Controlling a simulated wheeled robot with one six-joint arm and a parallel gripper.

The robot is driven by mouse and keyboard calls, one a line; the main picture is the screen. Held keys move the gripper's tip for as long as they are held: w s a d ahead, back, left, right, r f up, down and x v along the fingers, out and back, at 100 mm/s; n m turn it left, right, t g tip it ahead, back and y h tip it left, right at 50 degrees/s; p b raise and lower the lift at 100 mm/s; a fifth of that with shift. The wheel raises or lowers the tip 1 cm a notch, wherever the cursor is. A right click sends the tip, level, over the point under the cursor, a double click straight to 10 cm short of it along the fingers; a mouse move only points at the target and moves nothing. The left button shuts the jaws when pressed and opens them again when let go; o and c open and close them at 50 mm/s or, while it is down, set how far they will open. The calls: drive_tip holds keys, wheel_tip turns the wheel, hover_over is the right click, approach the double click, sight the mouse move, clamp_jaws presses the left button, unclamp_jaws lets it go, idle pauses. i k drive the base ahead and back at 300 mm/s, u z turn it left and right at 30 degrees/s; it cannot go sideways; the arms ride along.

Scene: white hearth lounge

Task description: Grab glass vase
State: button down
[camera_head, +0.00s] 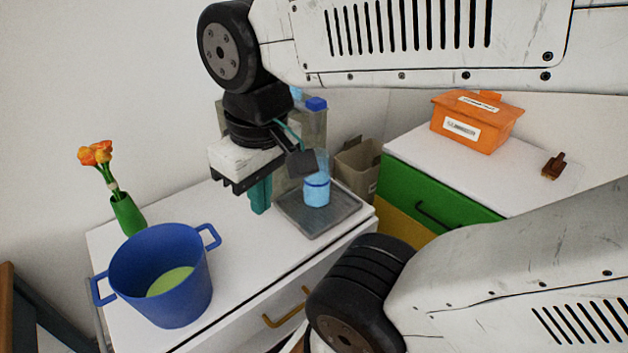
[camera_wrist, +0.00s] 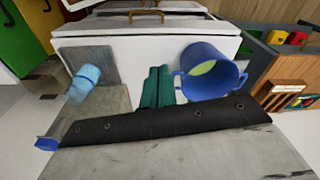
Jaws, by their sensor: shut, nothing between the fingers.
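A green vase (camera_head: 127,214) with orange flowers stands upright at the back left of the white cabinet top in the head view. A light-blue glass-like vessel (camera_head: 317,192) with a darker blue band stands on the grey tray (camera_head: 318,226); it also shows in the wrist view (camera_wrist: 82,84). I cannot tell for sure which of these two is the glass vase. My gripper (camera_head: 260,197) points down over the cabinet, between the blue pot and the tray. Its teal fingers are together and empty, also seen in the wrist view (camera_wrist: 157,87).
A blue pot (camera_head: 170,300), green inside, stands at the front left of the cabinet top (camera_head: 235,265). A clear, blue-capped bottle (camera_head: 315,122) stands behind the tray, partly hidden by my gripper. An orange box (camera_head: 477,121) sits on the right-hand cabinet, beside a small brown object (camera_head: 554,166).

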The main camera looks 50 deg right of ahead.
sight(316, 187)
drive_tip(key=k, duration=0.5)
drive_tip(key=z, duration=4.15)
drive_tip(key=k, duration=1.1)
drive_tip(key=u, duration=1.45)
